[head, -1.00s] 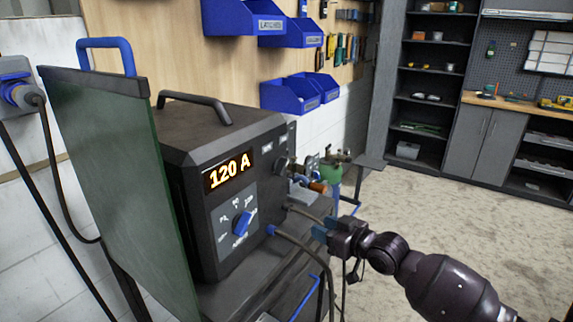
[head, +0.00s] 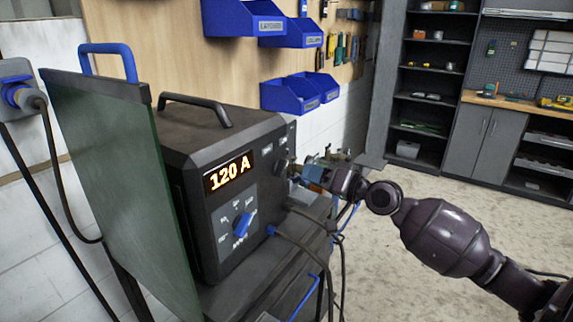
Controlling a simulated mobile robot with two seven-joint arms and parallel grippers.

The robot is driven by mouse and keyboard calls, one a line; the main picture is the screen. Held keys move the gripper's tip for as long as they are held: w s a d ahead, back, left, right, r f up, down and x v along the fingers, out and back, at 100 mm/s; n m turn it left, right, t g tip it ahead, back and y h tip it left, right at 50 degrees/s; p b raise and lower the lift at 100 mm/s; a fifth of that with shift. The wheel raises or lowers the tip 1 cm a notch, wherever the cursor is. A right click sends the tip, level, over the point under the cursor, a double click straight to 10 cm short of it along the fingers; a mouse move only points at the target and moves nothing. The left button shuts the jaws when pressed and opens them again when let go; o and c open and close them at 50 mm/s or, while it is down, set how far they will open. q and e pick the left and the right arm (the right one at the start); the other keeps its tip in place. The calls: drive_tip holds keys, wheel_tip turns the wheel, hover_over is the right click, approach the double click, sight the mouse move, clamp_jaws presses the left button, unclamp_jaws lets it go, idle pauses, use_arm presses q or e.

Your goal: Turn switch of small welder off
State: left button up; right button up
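The small welder (head: 215,140) is a dark box with a handle on top, at left centre in the head view. Its lit display (head: 229,172) reads 120 A. Below it is a blue dial knob (head: 243,224) with markings around it. A small dark rotary switch (head: 281,166) sits at the right part of the front panel, below small labels. My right gripper (head: 303,178) is just right of this switch, its bluish fingertips pointing at the panel. Whether they touch the switch, and how far they are open, I cannot tell. My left gripper is out of view.
A green screen (head: 115,180) stands left of the welder. Cables (head: 310,255) hang from its front, over a dark cart (head: 235,295). Blue bins (head: 300,93) hang on the wall behind. Shelves (head: 430,85) stand far right; the floor between is clear.

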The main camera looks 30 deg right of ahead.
sight(286, 167)
drive_tip(key=p+x, duration=0.1)
drive_tip(key=x, duration=0.7)
drive_tip(key=shift+w, duration=0.1)
clamp_jaws()
